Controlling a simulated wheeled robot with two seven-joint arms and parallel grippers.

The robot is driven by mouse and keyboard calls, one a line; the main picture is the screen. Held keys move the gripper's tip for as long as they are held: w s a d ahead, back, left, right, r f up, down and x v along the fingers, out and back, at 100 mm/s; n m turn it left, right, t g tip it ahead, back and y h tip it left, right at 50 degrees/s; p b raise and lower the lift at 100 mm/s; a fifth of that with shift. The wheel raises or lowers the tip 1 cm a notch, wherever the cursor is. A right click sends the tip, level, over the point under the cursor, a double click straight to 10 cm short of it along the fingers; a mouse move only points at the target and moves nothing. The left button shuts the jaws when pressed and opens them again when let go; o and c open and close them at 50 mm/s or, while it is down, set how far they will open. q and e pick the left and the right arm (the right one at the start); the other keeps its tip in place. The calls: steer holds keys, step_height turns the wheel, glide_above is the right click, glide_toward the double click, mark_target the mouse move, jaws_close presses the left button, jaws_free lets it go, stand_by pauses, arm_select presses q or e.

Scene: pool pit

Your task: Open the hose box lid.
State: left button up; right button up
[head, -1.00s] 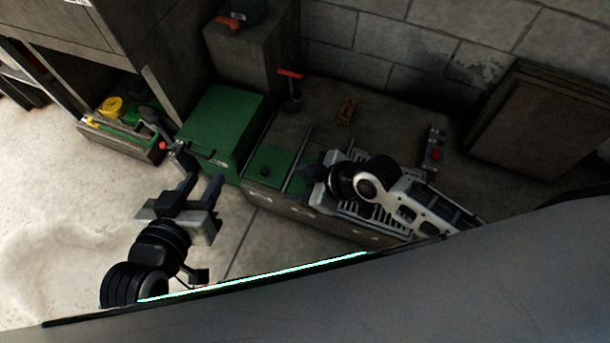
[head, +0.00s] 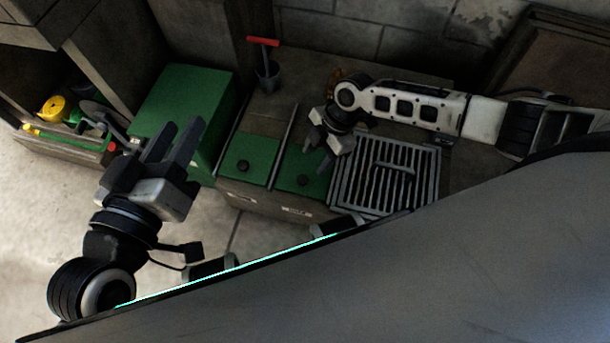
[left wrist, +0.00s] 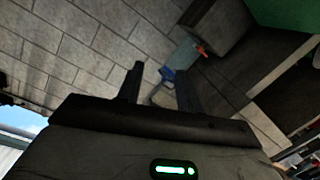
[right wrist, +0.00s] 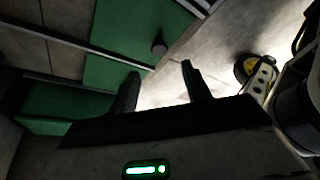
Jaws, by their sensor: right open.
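The large green box (head: 188,92), the likely hose box, stands at left centre in the head view with its flat lid down. My left gripper (head: 178,128) is open and empty. In the head view it overlaps the box's front, hiding its handle; I cannot tell whether it touches. Its spread fingers also show in the left wrist view (left wrist: 158,75). My right gripper (head: 315,155) is open and empty over the counter, near the right green panel (head: 302,170) and the grate. The right wrist view shows its spread fingers (right wrist: 160,72) and a green panel with a dark knob (right wrist: 158,47).
A slatted metal grate (head: 385,172) lies on the counter. A red-handled tool (head: 264,60) stands in a dark cup behind. An open shelf at left holds a yellow item (head: 55,108). Pale floor is clear at lower left.

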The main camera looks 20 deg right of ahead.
mark_target(303, 179)
steer(key=b+x, duration=0.2)
steer(key=x, duration=0.3)
steer(key=shift+f, duration=0.4)
steer(key=shift+b+x, duration=0.4)
steer(key=shift+x, duration=0.5)
steer(key=shift+a+f, duration=0.2)
steer(key=shift+f, duration=0.1)
arm_select(q)
steer(key=r, duration=0.1)
steer(key=w+r+t+h, duration=0.1)
steer(key=r+m+t, duration=0.1)
steer(key=shift+w+r+h, duration=0.1)
steer(key=shift+w+h, duration=0.2)
steer(key=shift+w, duration=0.05)
